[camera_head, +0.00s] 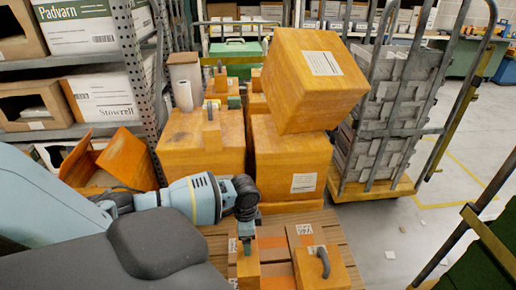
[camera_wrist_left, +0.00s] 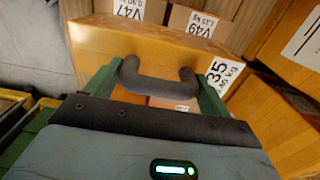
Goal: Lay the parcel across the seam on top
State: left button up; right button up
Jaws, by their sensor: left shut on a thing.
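The parcel, a narrow orange box, is at the bottom of the head view (camera_head: 248,272) and fills the upper middle of the left wrist view (camera_wrist_left: 130,42). It has a dark arched handle (camera_wrist_left: 158,84) and a white label reading 35. My left gripper (camera_head: 247,246) is shut on this handle, with a green finger at each side. Brown cartons labelled V47 (camera_wrist_left: 125,8) and V49 (camera_wrist_left: 196,22) lie side by side beyond the parcel, with a seam between them. I cannot tell whether the parcel touches anything below. My right gripper is out of view.
Another orange box with a grey handle (camera_head: 318,270) stands close right of the parcel. Large stacked boxes (camera_head: 292,160) stand behind, the upper one tilted. A shelf rack (camera_head: 135,75) is at left and a loaded roll cage (camera_head: 390,110) at right.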

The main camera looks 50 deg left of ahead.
pick_arm(q)
jog(key=shift+w+d+f, duration=0.1)
jog(key=shift+w+d, duration=0.2)
jog(key=shift+w, duration=0.2)
jog(key=shift+w+d, duration=0.3)
jog(key=shift+w, duration=0.4)
jog(key=f, duration=0.3)
jog(key=shift+w+d+f+b, duration=0.25)
jog(key=shift+w+d+b, duration=0.05)
jog(key=shift+w+b, duration=0.05)
jog(key=shift+f, duration=0.45)
jog(key=o, duration=1.6)
jog(key=shift+c, duration=0.2)
jog(key=shift+r, duration=0.1)
